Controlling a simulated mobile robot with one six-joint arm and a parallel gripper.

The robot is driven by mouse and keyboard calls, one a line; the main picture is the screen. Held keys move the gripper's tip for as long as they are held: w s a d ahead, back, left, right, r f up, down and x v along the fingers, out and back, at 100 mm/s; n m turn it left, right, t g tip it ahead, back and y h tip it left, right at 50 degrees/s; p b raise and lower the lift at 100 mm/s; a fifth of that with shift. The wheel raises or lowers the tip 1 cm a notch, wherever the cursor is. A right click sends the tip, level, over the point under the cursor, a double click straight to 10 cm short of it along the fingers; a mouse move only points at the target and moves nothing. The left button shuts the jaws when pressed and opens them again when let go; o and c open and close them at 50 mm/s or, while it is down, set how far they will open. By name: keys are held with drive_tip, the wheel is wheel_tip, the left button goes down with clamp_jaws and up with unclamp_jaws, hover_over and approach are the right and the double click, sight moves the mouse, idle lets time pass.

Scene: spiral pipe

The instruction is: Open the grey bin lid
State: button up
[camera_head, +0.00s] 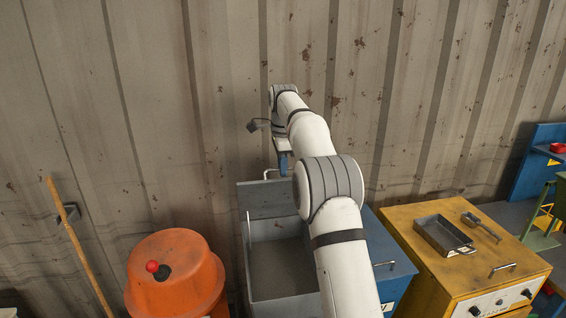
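The grey bin (247,258) stands in the lower middle, and its open inside shows from above. Its grey lid (262,200) stands raised at the back of the bin, near the corrugated wall. A light bar handle (268,172) shows at the lid's upper edge. My gripper (283,168) points down at that handle, at or very close to it. The fingertips are small and partly hidden, so I cannot tell whether they are closed on the handle. My white arm covers the right part of the bin and lid.
An orange drum (178,280) with a red knob stands left of the bin. A blue cabinet (398,268) and a yellow cabinet (400,232) with a metal tray (443,236) stand right. The corrugated wall (170,120) is close behind. A wooden pole (80,250) leans at left.

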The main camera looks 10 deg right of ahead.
drive_tip(key=shift+o, duration=0.6)
drive_tip(key=shift+w+f, duration=0.3)
drive_tip(key=shift+w, duration=0.15)
drive_tip(key=shift+o, duration=0.8)
drive_tip(key=shift+r, duration=0.1)
drive_tip(key=shift+s+r, duration=0.3)
drive_tip(key=shift+w+r, duration=0.15)
drive_tip(key=r, duration=0.6)
drive_tip(key=shift+s+r, duration=0.4)
drive_tip(key=shift+r, duration=0.3)
